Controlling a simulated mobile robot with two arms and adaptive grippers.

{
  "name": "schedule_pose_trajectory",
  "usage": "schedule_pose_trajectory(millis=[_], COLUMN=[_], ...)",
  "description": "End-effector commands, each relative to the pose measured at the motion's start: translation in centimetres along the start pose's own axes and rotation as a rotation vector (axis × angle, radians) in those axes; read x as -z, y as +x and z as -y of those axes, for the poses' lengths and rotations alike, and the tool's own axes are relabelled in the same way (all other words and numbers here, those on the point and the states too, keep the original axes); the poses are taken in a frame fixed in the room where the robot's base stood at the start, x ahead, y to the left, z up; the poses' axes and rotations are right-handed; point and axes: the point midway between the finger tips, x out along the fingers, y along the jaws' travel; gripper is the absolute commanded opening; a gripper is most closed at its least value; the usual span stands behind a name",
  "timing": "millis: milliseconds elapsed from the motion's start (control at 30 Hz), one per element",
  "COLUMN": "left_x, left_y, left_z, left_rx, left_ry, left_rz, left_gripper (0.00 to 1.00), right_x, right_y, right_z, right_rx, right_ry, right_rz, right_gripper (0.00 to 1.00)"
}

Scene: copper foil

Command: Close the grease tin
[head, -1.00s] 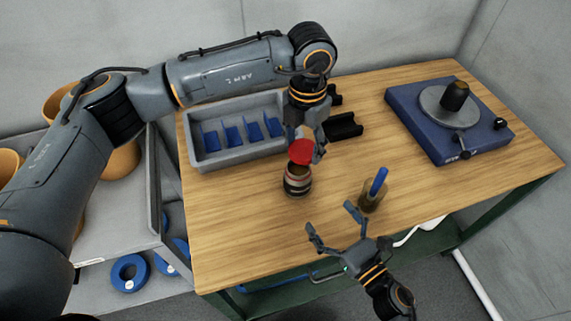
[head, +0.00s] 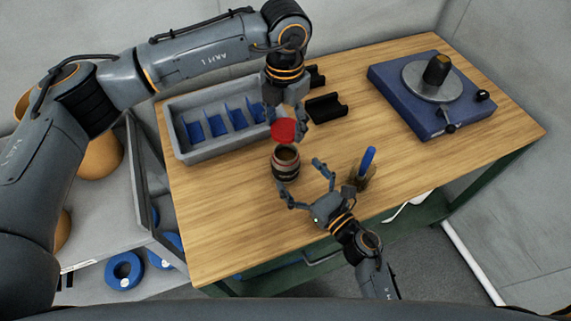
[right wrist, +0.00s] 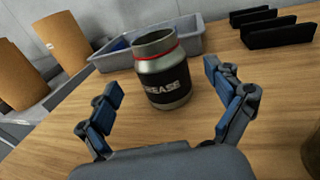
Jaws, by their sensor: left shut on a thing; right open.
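The grease tin (head: 286,166) stands upright and open-topped on the wooden table, near the middle. In the right wrist view the tin (right wrist: 167,85) shows a dark band with the word GREASE and a red ring near its neck. My left gripper (head: 287,118) points down behind the tin and is shut on the red lid (head: 284,130), held a little above and behind the tin's mouth. My right gripper (head: 302,178) is open in front of the tin. In the right wrist view the tin stands beyond and between its two fingers (right wrist: 165,108), seemingly untouched.
A brush with a blue handle (head: 366,163) stands right of my right gripper. A grey divided tray (head: 190,152) with blue pieces lies behind left, black holders (head: 326,108) behind. A blue turntable unit (head: 412,112) sits at the far right. The table's front left is clear.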

Motion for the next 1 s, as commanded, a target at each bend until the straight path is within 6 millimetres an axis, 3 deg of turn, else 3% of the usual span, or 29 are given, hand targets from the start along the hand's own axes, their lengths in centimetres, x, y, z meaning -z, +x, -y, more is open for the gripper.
schedule_pose_trajectory(millis=[100,300,733,767,1000], left_x=[0.0,0.0,0.0,0.0,0.0], left_y=[0.0,0.0,0.0,0.0,0.0], left_z=[0.0,0.0,0.0,0.0,0.0], left_rx=[0.0,0.0,0.0,0.0,0.0], left_ry=[0.0,0.0,0.0,0.0,0.0], left_rz=[0.0,0.0,0.0,0.0,0.0], left_gripper=[0.5,0.5,0.5,0.5,0.5], right_x=[-0.1,0.0,0.0,0.0,0.0], right_y=[2.3,4.8,5.6,5.6,5.6], right_z=[0.0,0.0,0.0,0.0,0.0], right_rx=[0.0,0.001,0.0,0.0,0.0], right_ry=[0.0,0.002,0.001,0.001,0.001], right_rz=[0.002,0.001,0.0,0.0,0.0], right_gripper=[0.92,0.92,0.92,0.9,0.41])
